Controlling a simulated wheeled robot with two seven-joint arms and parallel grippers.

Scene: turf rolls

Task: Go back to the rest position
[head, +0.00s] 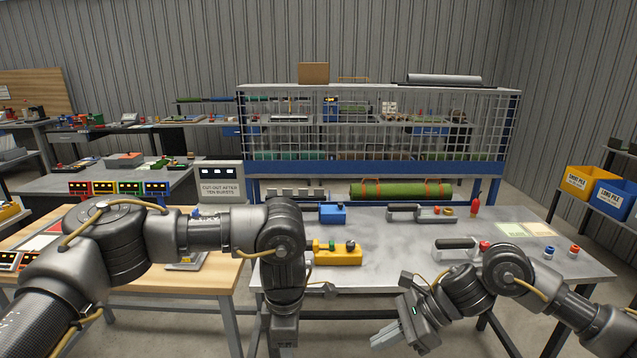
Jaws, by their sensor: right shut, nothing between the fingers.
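My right gripper (383,337) hangs in front of the grey table's front edge, its fingers pointing left and shut with nothing between them. My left arm reaches in from the left and bends down. My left gripper (284,335) points down at the bottom of the view, in front of the table. Its fingertips are not clear, so I cannot tell whether it is open or shut. Neither gripper touches anything on the tables.
The grey table (395,273) bears a yellow device (338,257), a blue device (333,214), and grey-handled tools (420,212). A wooden table (215,290) adjoins on the left. Behind stands a mesh screen (370,120) with a green roll (400,190) below. Blue and yellow bins (612,197) stand at right.

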